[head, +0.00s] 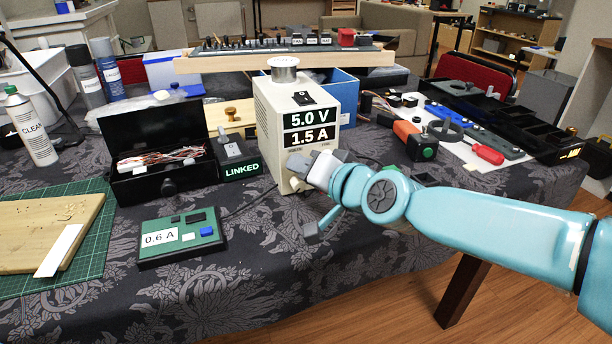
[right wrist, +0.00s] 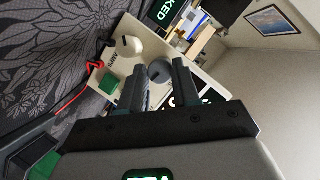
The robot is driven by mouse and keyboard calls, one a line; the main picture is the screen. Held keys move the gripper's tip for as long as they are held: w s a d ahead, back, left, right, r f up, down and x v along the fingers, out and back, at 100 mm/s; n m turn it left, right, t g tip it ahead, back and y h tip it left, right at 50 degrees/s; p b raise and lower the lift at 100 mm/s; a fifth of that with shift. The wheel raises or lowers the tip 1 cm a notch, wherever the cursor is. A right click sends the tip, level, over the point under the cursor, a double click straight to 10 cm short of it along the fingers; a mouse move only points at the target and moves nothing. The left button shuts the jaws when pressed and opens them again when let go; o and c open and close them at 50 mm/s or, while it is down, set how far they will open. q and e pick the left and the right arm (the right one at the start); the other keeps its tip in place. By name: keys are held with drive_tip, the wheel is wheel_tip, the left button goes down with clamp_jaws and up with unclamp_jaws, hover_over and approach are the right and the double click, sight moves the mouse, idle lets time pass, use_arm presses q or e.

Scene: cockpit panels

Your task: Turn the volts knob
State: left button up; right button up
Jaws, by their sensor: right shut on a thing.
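The beige power supply (head: 268,137) stands on the table and its displays read 5.0 V and 1.5 A. My right gripper (head: 303,164) is at its front face, below the displays. In the right wrist view, its two fingers are on either side of a grey round knob (right wrist: 158,71), shut on it; this appears to be the volts knob. Its own label is hidden. A second knob (right wrist: 128,46) beside it, labelled AMPS, is free; it also shows below the gripper in the head view (head: 295,184). My left gripper is not in view.
A green-topped box (head: 180,237) reading 0.6 A lies in front left. A small LINKED display (head: 241,169) and an open black case (head: 155,185) stand left of the supply. A metal spool (head: 284,69) sits on its top.

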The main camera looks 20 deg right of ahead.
drive_tip(key=o, duration=1)
drive_tip(key=shift+o, duration=0.2)
drive_tip(key=shift+s, duration=0.1)
drive_tip(key=p+v, duration=0.3)
drive_tip(key=v, duration=1.3)
drive_tip(key=shift+p, duration=0.3)
